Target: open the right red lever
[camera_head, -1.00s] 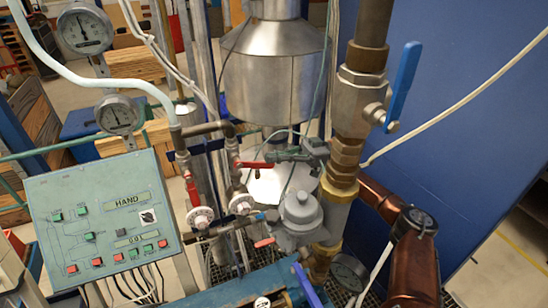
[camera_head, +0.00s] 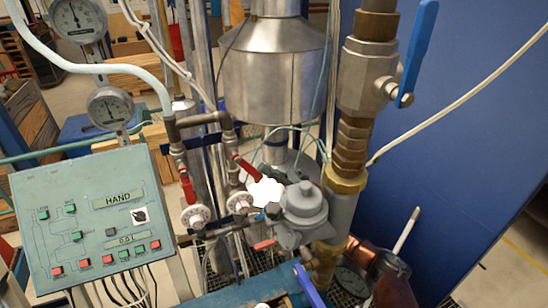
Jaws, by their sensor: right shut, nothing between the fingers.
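The right red lever (camera_head: 247,167) is on the right of two thin pipes in the middle of the view. It slants down to the right. The left red lever (camera_head: 188,188) points almost straight down along its pipe. A dark part that looks like the tip of my right gripper (camera_head: 272,209) shows below and right of the right lever's end, beside the grey rounded housing (camera_head: 304,202). The rest of this gripper is mostly hidden, and I cannot tell if it touches the lever. It is shut and empty. My left gripper is out of view.
White handwheels (camera_head: 195,216) sit below the levers. A bright white patch (camera_head: 265,191) lies at the right lever's end. A thick vertical pipe with a blue-handled valve (camera_head: 366,75) stands on the right. A control panel (camera_head: 91,222) and gauges (camera_head: 109,109) are on the left.

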